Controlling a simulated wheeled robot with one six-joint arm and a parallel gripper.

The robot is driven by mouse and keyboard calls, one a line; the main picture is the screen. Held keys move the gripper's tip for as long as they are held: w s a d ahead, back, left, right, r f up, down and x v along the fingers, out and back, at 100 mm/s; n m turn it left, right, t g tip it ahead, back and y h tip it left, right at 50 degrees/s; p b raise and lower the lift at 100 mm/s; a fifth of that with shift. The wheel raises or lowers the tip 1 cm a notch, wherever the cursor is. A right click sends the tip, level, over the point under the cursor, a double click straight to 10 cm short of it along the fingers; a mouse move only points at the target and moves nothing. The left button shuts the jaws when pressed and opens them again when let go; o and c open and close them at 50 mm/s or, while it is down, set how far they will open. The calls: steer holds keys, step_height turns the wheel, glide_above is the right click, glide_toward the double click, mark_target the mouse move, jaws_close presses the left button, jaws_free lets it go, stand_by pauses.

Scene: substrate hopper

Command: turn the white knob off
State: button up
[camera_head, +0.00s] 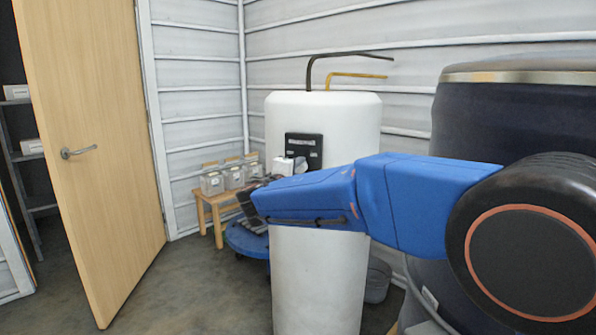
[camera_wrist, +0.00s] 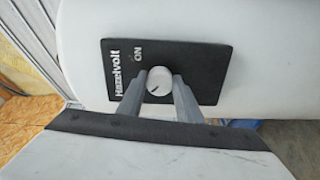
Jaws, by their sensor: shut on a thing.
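The white knob (camera_wrist: 159,82) sits on a black panel (camera_wrist: 170,62) lettered "Hazelvolt" and "ON" in the wrist view. It has a small dark pointer mark. My gripper (camera_wrist: 159,90) has one grey finger on each side of the knob and is shut on it. In the head view the black panel (camera_head: 304,146) is on the front of a white tank (camera_head: 318,270). My blue arm reaches across the tank there. The knob and fingertips cannot be made out clearly in that view.
A large dark barrel (camera_head: 520,110) stands at the right behind my arm. A wooden stool (camera_head: 215,206) with small containers (camera_head: 212,184) and a blue round base (camera_head: 245,238) are left of the tank. A wooden door (camera_head: 95,150) stands open at the left. Floor between door and tank is clear.

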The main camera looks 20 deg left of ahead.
steer(key=o, duration=1)
steer(key=shift+o, duration=0.2)
steer(key=s, duration=1.7)
steer(key=shift+s+d, duration=0.25)
steer(key=shift+d, duration=0.1)
